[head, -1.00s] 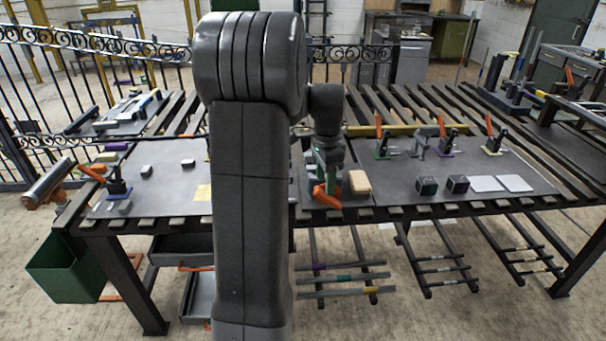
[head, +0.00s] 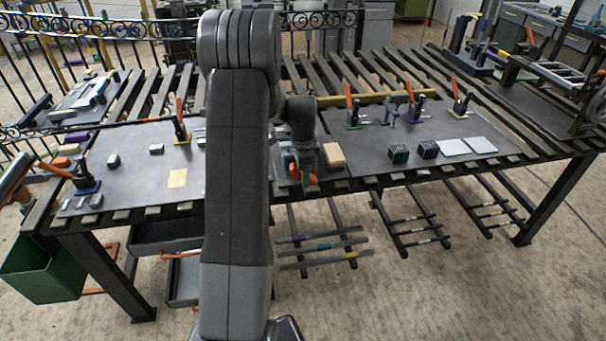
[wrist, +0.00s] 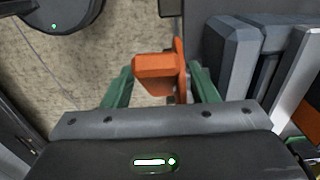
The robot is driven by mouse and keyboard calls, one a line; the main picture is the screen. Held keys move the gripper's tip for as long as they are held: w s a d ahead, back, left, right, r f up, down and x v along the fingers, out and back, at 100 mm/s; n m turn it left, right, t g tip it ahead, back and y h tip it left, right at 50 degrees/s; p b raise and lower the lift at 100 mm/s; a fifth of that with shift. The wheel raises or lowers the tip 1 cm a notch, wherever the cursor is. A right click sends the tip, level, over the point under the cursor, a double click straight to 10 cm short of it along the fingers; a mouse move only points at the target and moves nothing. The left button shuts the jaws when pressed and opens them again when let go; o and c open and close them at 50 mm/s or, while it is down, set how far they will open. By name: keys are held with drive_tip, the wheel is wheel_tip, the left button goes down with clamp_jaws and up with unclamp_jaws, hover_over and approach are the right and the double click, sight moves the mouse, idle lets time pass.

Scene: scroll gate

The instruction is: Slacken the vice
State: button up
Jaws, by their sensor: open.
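The vice's orange handle (wrist: 160,72) stands between the two green fingers of my gripper (wrist: 162,88) in the wrist view. The fingers are open, one on either side of it; I cannot tell whether either touches it. The grey-blue vice body (wrist: 240,50) lies to the right of the handle. In the head view my gripper (head: 303,165) is down at the bench's front edge. The orange handle (head: 310,180) shows just under it, and most of the vice is hidden behind the gripper and wrist.
A tan block (head: 334,155) sits on the bench close to the right of my gripper. Dark cubes (head: 398,153), pale plates (head: 453,147) and toggle clamps (head: 352,112) stand farther right. A green bin (head: 42,268) hangs at the left.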

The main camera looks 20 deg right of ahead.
drive_tip(key=shift+f, duration=0.8)
drive_tip(key=c, duration=1)
drive_tip(key=b, duration=0.1)
drive_tip(key=h+b, duration=0.1)
drive_tip(key=b, duration=0.1)
drive_tip(key=shift+f+h, duration=0.3)
drive_tip(key=shift+r+g+h+b, duration=0.2)
drive_tip(key=shift+g+h+b, duration=0.35)
drive_tip(key=shift+b, duration=0.7)
drive_tip(key=shift+r, duration=0.15)
drive_tip(key=o, duration=1)
drive_tip(key=shift+t, duration=0.25)
